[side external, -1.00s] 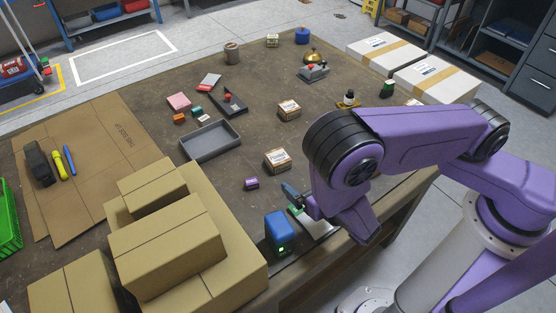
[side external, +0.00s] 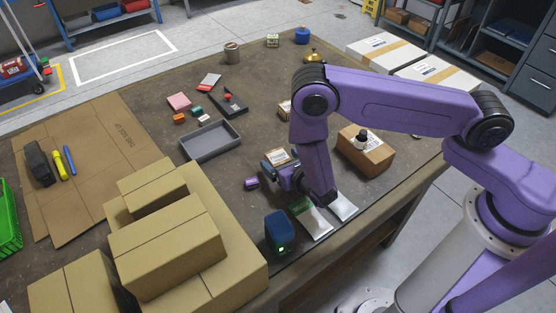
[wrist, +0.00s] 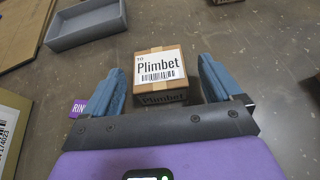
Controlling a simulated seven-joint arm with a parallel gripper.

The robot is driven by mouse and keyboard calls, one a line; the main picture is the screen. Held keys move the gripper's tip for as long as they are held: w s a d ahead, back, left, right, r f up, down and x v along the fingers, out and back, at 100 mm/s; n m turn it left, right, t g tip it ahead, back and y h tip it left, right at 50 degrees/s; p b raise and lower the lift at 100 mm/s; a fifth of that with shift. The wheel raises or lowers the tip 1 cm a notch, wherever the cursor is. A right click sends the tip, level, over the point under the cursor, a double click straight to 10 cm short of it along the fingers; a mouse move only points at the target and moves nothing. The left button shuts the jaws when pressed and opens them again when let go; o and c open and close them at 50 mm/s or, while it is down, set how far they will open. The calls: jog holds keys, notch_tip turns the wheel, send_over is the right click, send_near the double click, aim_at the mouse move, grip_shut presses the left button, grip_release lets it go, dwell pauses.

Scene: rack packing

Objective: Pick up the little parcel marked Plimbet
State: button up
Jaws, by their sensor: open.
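The little parcel marked Plimbet (wrist: 160,67) is a small brown carton with a white label and barcode. In the wrist view it sits just past and between the blue fingers of my gripper (wrist: 162,80), which are open. The fingers appear apart from its sides. In the side view the parcel (side external: 277,157) stands on the table, partly covered by my gripper (side external: 280,172). Its label faces up.
A grey tray (side external: 210,141) lies beyond the parcel. A small purple item (side external: 252,183) lies to its left. A blue device (side external: 279,232), white-and-green packets (side external: 312,220) and a larger brown box (side external: 365,152) are nearby. Stacked cartons (side external: 165,245) stand at front left.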

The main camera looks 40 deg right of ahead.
jog(key=shift+x, duration=0.85)
jog(key=c, duration=1.1)
jog(key=shift+r, duration=0.2)
jog(key=shift+r, duration=0.55)
jog(key=shift+s+d+r, duration=0.8)
jog(key=shift+s+r, duration=1.15)
jog(key=shift+s, duration=0.25)
jog(key=shift+s+d+r, duration=0.75)
jog(key=shift+s+r, duration=1.15)
jog(key=shift+s, duration=0.25)
jog(key=shift+s+d+r, duration=0.8)
jog(key=shift+s+r, duration=1.15)
jog(key=shift+s, duration=0.25)
